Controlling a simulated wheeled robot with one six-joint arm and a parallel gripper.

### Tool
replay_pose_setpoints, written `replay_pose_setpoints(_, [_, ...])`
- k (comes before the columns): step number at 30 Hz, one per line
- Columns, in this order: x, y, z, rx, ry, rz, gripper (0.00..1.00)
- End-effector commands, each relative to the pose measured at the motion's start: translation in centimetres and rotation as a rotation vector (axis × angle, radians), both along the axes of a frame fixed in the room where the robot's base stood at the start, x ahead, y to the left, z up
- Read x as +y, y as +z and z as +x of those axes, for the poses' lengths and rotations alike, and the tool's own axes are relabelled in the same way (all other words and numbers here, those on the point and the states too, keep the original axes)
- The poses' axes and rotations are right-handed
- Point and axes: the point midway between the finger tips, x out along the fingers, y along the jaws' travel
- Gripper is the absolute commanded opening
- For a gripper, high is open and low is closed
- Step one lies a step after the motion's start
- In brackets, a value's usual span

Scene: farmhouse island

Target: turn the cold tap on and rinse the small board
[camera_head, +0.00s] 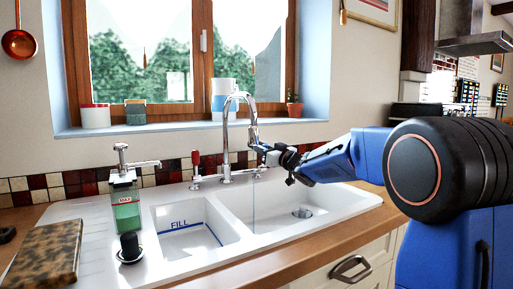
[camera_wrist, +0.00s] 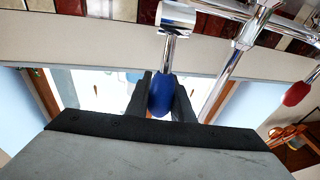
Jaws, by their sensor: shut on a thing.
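My gripper (camera_wrist: 161,100) is shut on the blue cold tap handle (camera_wrist: 160,88), with one dark finger on each side. In the head view my gripper (camera_head: 268,152) is at the right side of the chrome tap (camera_head: 227,140), partly hiding the cold handle. The red hot handle (camera_head: 195,158) stands free at the tap's left; it also shows in the wrist view (camera_wrist: 296,94). A thin bluish vertical line below the spout, over the right basin (camera_head: 330,205), looks like a trickle of water. The small speckled brown board (camera_head: 45,255) lies at the front left, away from the tap.
A green soap dispenser (camera_head: 125,205) stands left of the left basin (camera_head: 185,215), with a black-topped item (camera_head: 130,246) in front. A drain fitting (camera_head: 302,212) sits in the right basin. The sill (camera_head: 165,127) holds pots, a cup and a plant.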

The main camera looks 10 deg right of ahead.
Motion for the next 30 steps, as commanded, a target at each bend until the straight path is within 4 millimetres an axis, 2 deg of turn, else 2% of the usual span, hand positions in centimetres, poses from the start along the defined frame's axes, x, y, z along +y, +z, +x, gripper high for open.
replay_pose_setpoints(11, [-0.1, 0.0, -0.2, -0.020, -0.002, 0.006, 0.00])
replay_pose_setpoints(12, [-0.1, 0.0, -0.2, -0.019, -0.002, 0.005, 0.23])
replay_pose_setpoints(14, [-0.1, 0.0, -0.2, -0.019, -0.002, 0.005, 0.38])
replay_pose_setpoints(15, [-0.1, 0.0, -0.2, -0.019, -0.002, 0.005, 0.39])
replay_pose_setpoints(25, [-0.2, 0.0, -0.4, -0.019, -0.002, 0.005, 0.39])
replay_pose_setpoints(30, [-1.2, -0.3, -1.9, -0.019, -0.004, 0.005, 0.39])
